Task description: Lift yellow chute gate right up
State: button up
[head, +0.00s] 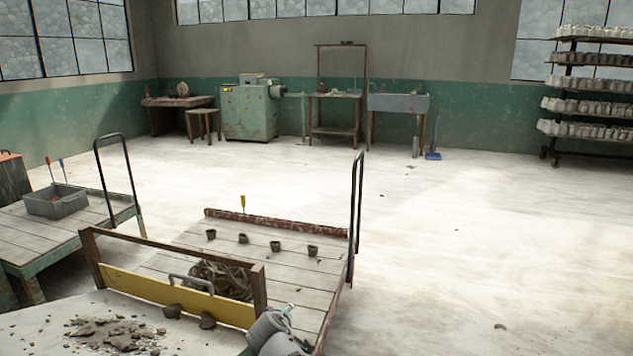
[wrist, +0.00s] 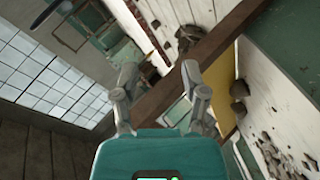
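The yellow chute gate (head: 150,289) is a long board set low between the posts of a brown wooden frame (head: 170,249). A grey bar handle (head: 190,282) rises from its top edge near the middle. In the wrist view, part of the yellow gate (wrist: 224,95) shows behind the brown frame beam (wrist: 190,75), and I cannot make out the handle there. My gripper (wrist: 160,72) is open, with nothing between its fingers; the beam crosses behind them. In the head view my arm is at the bottom, right of the gate and clear of the handle.
Two clay lumps (head: 207,321) lie against the gate's near side, beside scattered clay trimmings (head: 112,332). Behind it, a tangled clay pile (head: 222,277) and several small pots (head: 276,246) sit on a plank cart (head: 305,285). Open floor (head: 470,240) lies to the right.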

jog(key=s+d+f+m+g, duration=0.3)
jog(key=s+d+m+g, duration=0.15)
jog(key=d, duration=0.45)
jog(key=s+d+f+m+g+y, duration=0.1)
jog(key=s+d+f+m+g, duration=0.2)
jog(key=s+d, duration=0.35)
jog(key=s+d+f+m+g, duration=0.3)
jog(key=d+m+g, duration=0.1)
jog(key=d, duration=0.7)
notch_tip(320, 180, up, 35)
jog(key=p, duration=3.4)
jog(key=shift+w+a+r+p, duration=0.15)
jog(key=shift+w+a+p, duration=0.05)
jog(key=shift+a+p, duration=0.2)
jog(key=shift+s+n, duration=0.15)
jog(key=shift+n, duration=0.1)
